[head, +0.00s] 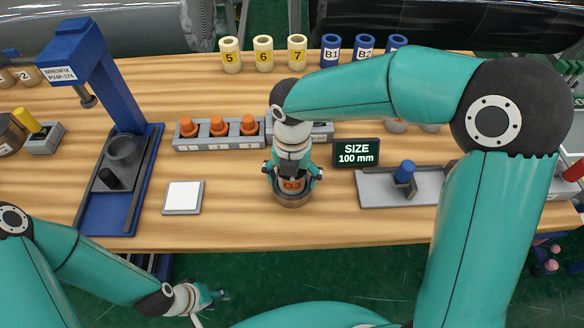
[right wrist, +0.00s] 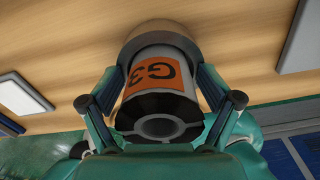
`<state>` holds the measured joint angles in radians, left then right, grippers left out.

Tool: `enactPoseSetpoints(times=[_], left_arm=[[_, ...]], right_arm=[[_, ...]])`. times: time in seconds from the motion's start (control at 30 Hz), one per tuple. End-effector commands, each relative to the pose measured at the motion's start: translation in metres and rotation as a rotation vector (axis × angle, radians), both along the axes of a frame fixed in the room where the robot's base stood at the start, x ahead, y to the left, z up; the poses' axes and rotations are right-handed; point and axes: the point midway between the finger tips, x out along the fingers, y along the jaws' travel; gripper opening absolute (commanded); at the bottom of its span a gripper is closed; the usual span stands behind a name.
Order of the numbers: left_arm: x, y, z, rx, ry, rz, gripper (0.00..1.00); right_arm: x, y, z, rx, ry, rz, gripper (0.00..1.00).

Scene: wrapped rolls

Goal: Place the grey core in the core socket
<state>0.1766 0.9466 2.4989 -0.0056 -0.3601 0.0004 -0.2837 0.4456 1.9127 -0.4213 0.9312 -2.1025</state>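The grey core (head: 292,185), with an orange G3 label, stands upright between the fingers of my right gripper (head: 293,174). Its lower end is inside or directly above a round brownish cup (head: 294,200), probably the core socket; how deep it sits is hidden. In the right wrist view, the core (right wrist: 158,95) shows its dark end with a hole towards me, and the cup (right wrist: 160,34) surrounds its far end. The right gripper's fingers (right wrist: 160,88) flank the core closely; contact is unclear. My left gripper (head: 212,296) is low in front of the table, empty, its finger opening unclear.
A SIZE 100 mm display (head: 356,153) stands right of the core. A white square pad (head: 183,197) lies left of it. A tray with orange-topped pieces (head: 217,139) is behind. A blue stand (head: 100,85) rises at left; a grey fixture (head: 385,190) lies right.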

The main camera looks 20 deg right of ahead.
Motion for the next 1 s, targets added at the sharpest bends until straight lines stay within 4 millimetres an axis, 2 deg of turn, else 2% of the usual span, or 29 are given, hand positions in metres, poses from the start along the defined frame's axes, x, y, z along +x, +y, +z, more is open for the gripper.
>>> enactPoseSetpoints(times=[0.1, 0.17, 0.5, 0.7, 0.83, 1.0], left_arm=[[0.000, 0.000, 0.008, 0.000, 0.000, 0.000, 0.40], [0.000, 0.000, 0.006, 0.000, 0.000, 0.000, 0.40], [0.000, 0.000, 0.009, 0.000, 0.000, 0.000, 0.40], [0.000, 0.000, 0.010, 0.000, 0.000, 0.000, 0.40], [0.000, 0.000, 0.011, 0.000, 0.000, 0.000, 0.40], [0.000, 0.000, 0.011, 0.000, 0.000, 0.000, 0.40]], right_arm=[[0.001, 0.000, 0.012, 0.001, -0.003, 0.000, 0.86], [0.001, 0.000, 0.018, 0.001, -0.005, 0.000, 0.86], [0.002, 0.000, 0.087, 0.003, -0.007, -0.001, 0.86], [0.001, 0.000, 0.118, 0.002, -0.005, -0.001, 0.86], [0.001, 0.000, 0.128, 0.002, -0.003, 0.000, 0.86], [0.000, 0.000, 0.130, 0.000, -0.001, 0.000, 0.86]])
